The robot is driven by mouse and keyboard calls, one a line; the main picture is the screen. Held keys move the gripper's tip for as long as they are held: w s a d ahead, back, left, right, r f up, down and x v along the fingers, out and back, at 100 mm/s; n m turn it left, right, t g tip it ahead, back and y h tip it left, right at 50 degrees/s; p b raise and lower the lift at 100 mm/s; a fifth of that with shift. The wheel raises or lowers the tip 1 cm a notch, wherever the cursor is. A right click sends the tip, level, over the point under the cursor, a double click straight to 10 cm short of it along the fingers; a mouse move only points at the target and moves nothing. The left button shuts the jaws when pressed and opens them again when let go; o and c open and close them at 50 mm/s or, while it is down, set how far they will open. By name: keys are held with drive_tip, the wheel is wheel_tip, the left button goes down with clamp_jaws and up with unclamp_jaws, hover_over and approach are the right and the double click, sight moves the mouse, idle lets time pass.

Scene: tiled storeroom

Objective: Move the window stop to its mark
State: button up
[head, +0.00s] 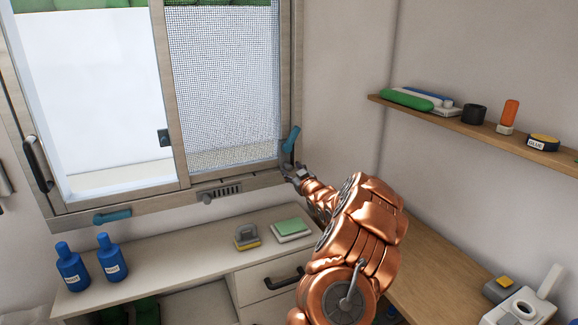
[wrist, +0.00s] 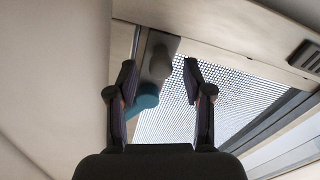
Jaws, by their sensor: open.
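A teal lever (head: 291,139) with a grey base sits at the lower right of the window frame; I take it for the window stop, but cannot be sure. My gripper (head: 297,173) is just below it, at the frame's right corner. In the wrist view my gripper (wrist: 159,65) is open. The lever's teal end (wrist: 146,97) and grey part (wrist: 160,58) lie between or just beyond its fingers; I cannot tell whether they touch. A second teal lever (head: 112,216) lies along the lower left frame. I cannot make out a mark.
A mesh screen (head: 222,85) fills the window's right half. A vent (head: 219,191) with a knob is below it. A counter (head: 190,258) holds two blue bottles, a yellow-edged block and a green-topped box. A shelf (head: 480,130) with several items is at right.

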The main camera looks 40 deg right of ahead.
sight(290, 169)
drive_tip(key=shift+x, duration=0.9)
drive_tip(key=shift+w+d+p, duration=0.15)
drive_tip(key=shift+w+p, duration=0.25)
drive_tip(key=shift+w, duration=0.3)
clamp_jaws()
